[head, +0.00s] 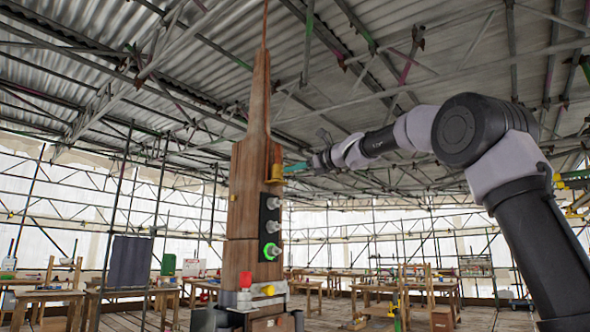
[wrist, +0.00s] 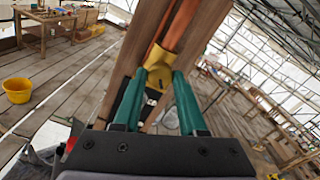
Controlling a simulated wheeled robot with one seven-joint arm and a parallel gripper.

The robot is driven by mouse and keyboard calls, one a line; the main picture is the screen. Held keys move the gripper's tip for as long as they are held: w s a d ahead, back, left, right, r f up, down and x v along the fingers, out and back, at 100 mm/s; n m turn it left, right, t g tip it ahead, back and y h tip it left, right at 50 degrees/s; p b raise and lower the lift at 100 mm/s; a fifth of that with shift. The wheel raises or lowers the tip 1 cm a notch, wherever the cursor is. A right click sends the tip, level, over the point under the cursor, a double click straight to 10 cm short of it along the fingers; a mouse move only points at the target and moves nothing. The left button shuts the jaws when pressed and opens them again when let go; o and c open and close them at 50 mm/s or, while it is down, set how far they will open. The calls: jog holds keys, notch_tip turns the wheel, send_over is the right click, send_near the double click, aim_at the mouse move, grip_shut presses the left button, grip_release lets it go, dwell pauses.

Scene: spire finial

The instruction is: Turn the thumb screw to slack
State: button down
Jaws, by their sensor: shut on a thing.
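A tall wooden spire (head: 247,195) stands upright in the head view. A brass-yellow fitting (head: 276,174) sits high on its right side; it also shows in the wrist view (wrist: 158,58), at the end of a copper-coloured rod (wrist: 181,25). My gripper (head: 285,169) reaches it from the right. In the wrist view the teal fingers (wrist: 160,78) are shut on the brass fitting, one on each side. I cannot make out a separate thumb screw there; the fingers may hide part of it.
Below the fitting, a dark plate on the spire carries several pale knobs (head: 273,227), one with a green ring (head: 271,251). A red cap (head: 245,280) sits near the base. Workbenches (head: 45,300) and scaffolding stand around. A yellow bucket (wrist: 17,90) is on the plank floor.

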jog(key=n, duration=2.8)
jog(key=shift+f, duration=0.25)
jog(key=shift+n, duration=0.4)
jog(key=shift+c, duration=2.3)
grip_release()
jog(key=shift+r, duration=0.1)
